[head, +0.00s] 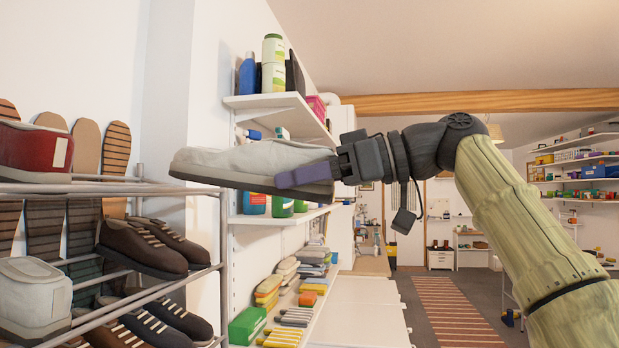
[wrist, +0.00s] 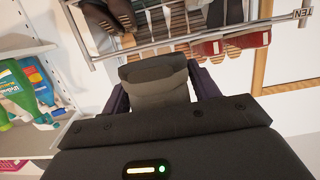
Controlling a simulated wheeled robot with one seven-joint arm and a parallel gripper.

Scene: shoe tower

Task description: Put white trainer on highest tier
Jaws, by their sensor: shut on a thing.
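A white trainer (head: 240,162) with a dark sole is held level in the air by my gripper (head: 305,175). The purple fingers are shut on its heel end, and its toe points left. In the wrist view the trainer (wrist: 155,80) lies between the two fingers (wrist: 163,92). The shoe tower (head: 175,187) stands at the left. In the head view the trainer's toe overlaps the right end of the top tier; I cannot tell the exact gap. A red shoe (head: 35,150) sits on the top tier at the far left.
Brown shoes (head: 145,247) and a grey-white shoe (head: 35,295) sit on a lower tier. Wall shelves (head: 275,103) with bottles stand behind the trainer. The top tier looks bare between the red shoe and its right end.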

